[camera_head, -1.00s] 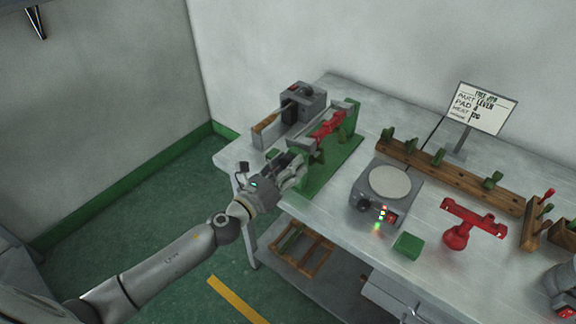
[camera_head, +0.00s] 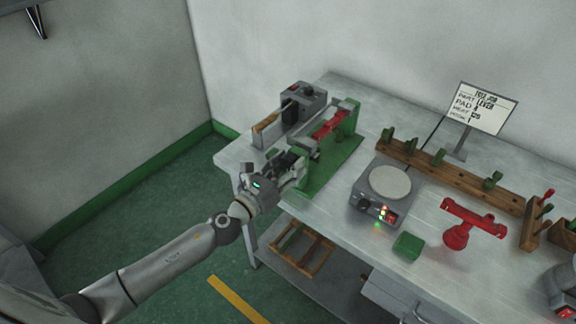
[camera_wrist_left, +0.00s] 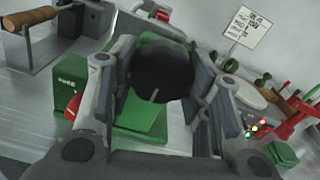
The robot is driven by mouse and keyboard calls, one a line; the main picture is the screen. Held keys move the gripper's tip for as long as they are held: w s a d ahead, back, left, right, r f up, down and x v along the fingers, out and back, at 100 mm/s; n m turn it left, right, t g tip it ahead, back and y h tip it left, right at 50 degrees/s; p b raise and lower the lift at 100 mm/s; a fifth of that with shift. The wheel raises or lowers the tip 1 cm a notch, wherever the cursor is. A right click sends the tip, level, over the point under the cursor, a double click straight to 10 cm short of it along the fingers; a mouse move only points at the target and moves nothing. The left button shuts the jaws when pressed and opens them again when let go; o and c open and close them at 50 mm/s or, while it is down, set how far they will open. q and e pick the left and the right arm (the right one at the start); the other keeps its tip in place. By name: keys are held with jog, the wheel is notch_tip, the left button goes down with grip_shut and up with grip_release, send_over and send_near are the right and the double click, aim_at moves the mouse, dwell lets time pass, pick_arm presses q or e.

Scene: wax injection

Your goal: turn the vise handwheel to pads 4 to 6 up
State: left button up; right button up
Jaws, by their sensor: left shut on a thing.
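The vise is a green frame (camera_head: 345,120) on a green base at the left part of the bench, with a red part (camera_head: 330,125) held across its top. Its dark round handwheel (camera_wrist_left: 160,70) shows in the left wrist view, between my fingers. My left gripper (camera_head: 290,168) is at the near end of the vise and shut on the handwheel; the wheel is mostly hidden by the fingers in the head view. The pad numbers cannot be read.
A grey machine (camera_head: 304,100) stands behind the vise. To the right are a hotplate (camera_head: 378,207), a small green block (camera_head: 408,246), a red stand (camera_head: 470,225), a wooden rack (camera_head: 455,172) and a sign (camera_head: 482,108). A wooden frame (camera_head: 305,252) lies on the lower shelf.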

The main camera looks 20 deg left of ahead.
pick_arm(q)
jog(key=shift+f, duration=0.2)
jog(key=o, duration=1)
jog(key=shift+r, duration=0.1)
jog(key=shift+s, duration=0.1)
jog(key=v, duration=1.2)
